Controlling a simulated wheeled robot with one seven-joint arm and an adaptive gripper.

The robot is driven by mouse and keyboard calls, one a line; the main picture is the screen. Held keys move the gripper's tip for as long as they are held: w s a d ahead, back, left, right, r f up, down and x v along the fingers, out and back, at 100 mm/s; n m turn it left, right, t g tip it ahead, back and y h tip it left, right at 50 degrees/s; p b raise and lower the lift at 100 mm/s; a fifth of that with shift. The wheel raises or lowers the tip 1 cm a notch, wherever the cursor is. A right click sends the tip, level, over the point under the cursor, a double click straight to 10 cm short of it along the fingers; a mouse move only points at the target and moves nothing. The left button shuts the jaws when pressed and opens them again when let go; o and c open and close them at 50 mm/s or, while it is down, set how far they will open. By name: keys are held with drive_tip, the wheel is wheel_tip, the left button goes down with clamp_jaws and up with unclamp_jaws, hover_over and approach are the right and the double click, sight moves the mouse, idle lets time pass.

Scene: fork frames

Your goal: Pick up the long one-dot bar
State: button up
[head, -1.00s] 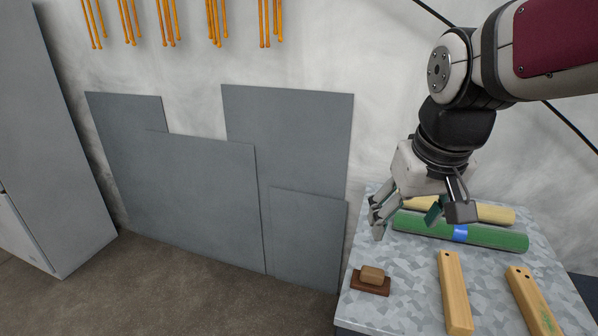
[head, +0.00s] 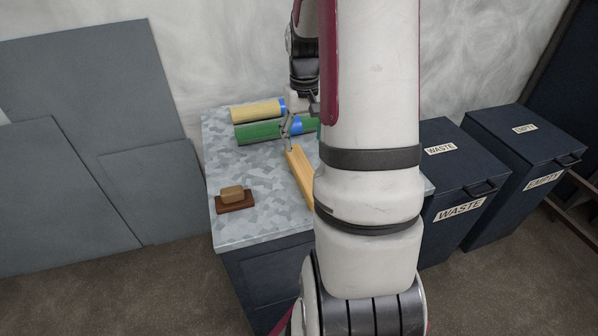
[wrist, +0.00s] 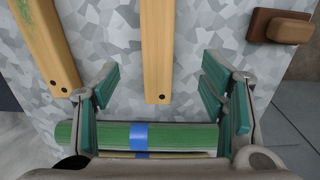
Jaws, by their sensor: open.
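A long pale wooden bar (wrist: 157,45) with one dark dot visible near its end lies on the patterned table top. In the wrist view this end sits between the spread fingers of my gripper (wrist: 162,80), with a gap on both sides. My gripper is open and empty. In the head view the bar (head: 296,168) is partly hidden behind my arm, and so is most of my gripper (head: 295,128), near the bar's far end. A second wooden bar (wrist: 45,40), with two dots and a green mark, lies to the left in the wrist view.
A green roll (head: 258,132) with a blue band (wrist: 139,136) lies just beyond the bar's end, with a yellow roll (head: 256,111) behind it. A brown block on a dark base (head: 235,205) sits at the table's left. Dark waste (head: 440,170) and empty (head: 520,150) bins stand right.

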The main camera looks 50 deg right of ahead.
hover_over(304, 169)
drive_tip(key=f, duration=0.6)
drive_tip(key=shift+a+f, duration=0.2)
drive_tip(key=shift+d+f, duration=0.2)
drive_tip(key=shift+f, duration=2.55)
drive_tip(key=c, duration=1.4)
drive_tip(key=shift+r, duration=0.1)
